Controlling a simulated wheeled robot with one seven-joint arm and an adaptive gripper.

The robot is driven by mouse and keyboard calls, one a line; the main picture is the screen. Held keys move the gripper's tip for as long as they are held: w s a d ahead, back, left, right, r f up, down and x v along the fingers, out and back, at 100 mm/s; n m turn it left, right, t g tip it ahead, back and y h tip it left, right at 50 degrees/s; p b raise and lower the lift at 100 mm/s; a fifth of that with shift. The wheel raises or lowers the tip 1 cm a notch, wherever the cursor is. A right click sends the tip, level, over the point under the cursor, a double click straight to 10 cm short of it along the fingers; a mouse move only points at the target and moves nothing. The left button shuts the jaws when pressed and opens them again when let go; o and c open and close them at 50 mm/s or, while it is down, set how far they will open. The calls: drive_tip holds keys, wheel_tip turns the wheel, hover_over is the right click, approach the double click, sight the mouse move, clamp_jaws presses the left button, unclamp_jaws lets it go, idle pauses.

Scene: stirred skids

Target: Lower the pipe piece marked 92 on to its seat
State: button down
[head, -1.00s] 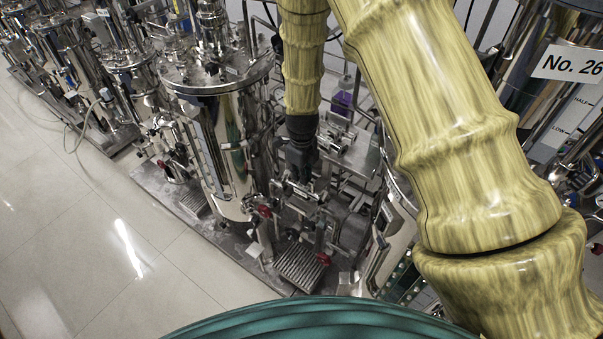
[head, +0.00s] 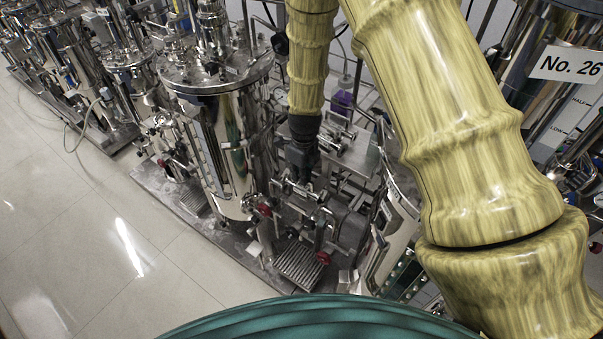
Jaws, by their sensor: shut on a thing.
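My gripper (head: 301,168) is black and points down at the end of my yellow arm, in the middle of the head view. It is shut on a small shiny metal pipe piece (head: 299,191), which shows just below the fingers. The mark 92 is too small to read. Similar metal pipework lies right below and around the piece. I cannot tell the seat apart from it, nor whether the piece touches it.
A tall steel tank (head: 215,135) stands close left of my gripper. Red-handled valves (head: 322,257) and a ribbed metal plate (head: 298,264) lie below. A tank labelled No. 26 (head: 568,65) stands at the right. The tiled floor (head: 75,225) at left is clear.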

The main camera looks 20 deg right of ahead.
drive_tip(key=shift+s+d+f+y, duration=0.1)
drive_tip(key=shift+s+f+y, duration=0.05)
drive_tip(key=shift+y, duration=0.25)
drive_tip(key=shift+w+p, duration=0.25)
drive_tip(key=shift+p, duration=0.05)
idle(0.7)
drive_tip(key=shift+r+t, duration=0.25)
drive_tip(key=shift+t, duration=0.25)
drive_tip(key=shift+w, duration=0.3)
idle(0.8)
drive_tip(key=shift+f, duration=0.25)
drive_tip(key=shift+f+b, duration=0.3)
drive_tip(key=shift+f, duration=0.15)
drive_tip(key=shift+s+f, duration=0.1)
drive_tip(key=shift+f, duration=0.25)
drive_tip(key=shift+f, duration=0.35)
drive_tip(key=shift+f+b, duration=0.4)
drive_tip(key=shift+f, duration=0.05)
idle(0.3)
